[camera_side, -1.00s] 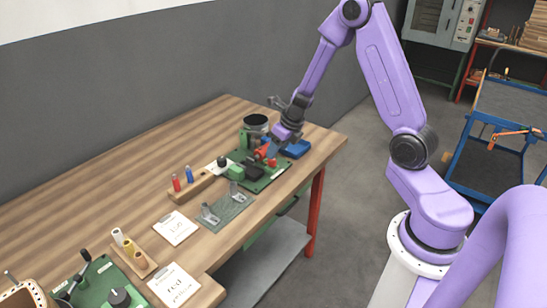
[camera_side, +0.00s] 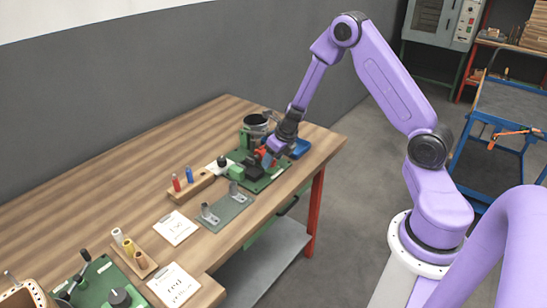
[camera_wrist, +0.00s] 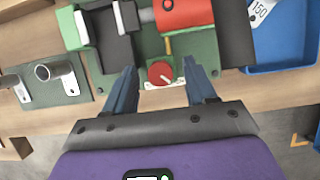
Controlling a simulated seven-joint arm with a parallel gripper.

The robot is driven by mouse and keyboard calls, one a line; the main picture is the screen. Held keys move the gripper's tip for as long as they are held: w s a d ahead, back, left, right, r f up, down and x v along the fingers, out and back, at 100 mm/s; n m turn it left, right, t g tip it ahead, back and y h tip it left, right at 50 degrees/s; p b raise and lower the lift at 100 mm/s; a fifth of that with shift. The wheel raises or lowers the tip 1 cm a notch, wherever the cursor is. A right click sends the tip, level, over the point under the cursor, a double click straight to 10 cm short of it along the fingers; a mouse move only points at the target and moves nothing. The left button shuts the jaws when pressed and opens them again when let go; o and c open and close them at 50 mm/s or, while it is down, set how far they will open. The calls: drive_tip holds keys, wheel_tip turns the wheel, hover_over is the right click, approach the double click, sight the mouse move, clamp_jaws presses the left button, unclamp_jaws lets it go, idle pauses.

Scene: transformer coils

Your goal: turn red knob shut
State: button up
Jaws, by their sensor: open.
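The red knob (camera_wrist: 161,73) shows in the wrist view as a small round red dial with a pale mark, at the near edge of the green machine (camera_wrist: 202,47). My gripper (camera_wrist: 165,75) is open, with one blue-grey finger on each side of the knob and a clear gap to both. I cannot tell whether the fingertips are level with the knob. In the side view my gripper (camera_side: 277,150) is over the green machine (camera_side: 262,182) at the far end of the bench, and hides the knob there.
A blue tray (camera_wrist: 284,62) stands to the right. A grey plate with metal brackets (camera_side: 225,212) and a wooden holder with red and blue pegs (camera_side: 190,186) lie left of the machine on the bench (camera_side: 110,165).

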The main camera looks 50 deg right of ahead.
drive_tip(key=shift+c, duration=0.4)
clamp_jaws()
drive_tip(key=shift+m, duration=0.4)
drive_tip(key=m+h, duration=0.1)
drive_tip(key=m, duration=0.2)
drive_tip(key=shift+a+m+g+h, duration=0.2)
drive_tip(key=shift+m+g+h, duration=0.1)
drive_tip(key=shift+h, duration=0.1)
drive_tip(key=m+g+h, duration=0.1)
drive_tip(key=m, duration=0.3)
drive_tip(key=shift+w+a+m, duration=0.1)
drive_tip(key=shift+m, duration=0.3)
drive_tip(key=m+g+h, duration=0.1)
drive_tip(key=m, duration=0.3)
drive_tip(key=shift+w, duration=0.1)
drive_tip(key=shift+w+m+g+h, duration=0.15)
drive_tip(key=shift+m+g, duration=0.35)
drive_tip(key=shift+m, duration=0.7)
drive_tip(key=shift+s+m+g+h, duration=0.15)
drive_tip(key=shift+m+g, duration=0.35)
drive_tip(key=shift+m, duration=0.7)
drive_tip(key=shift+w, duration=0.1)
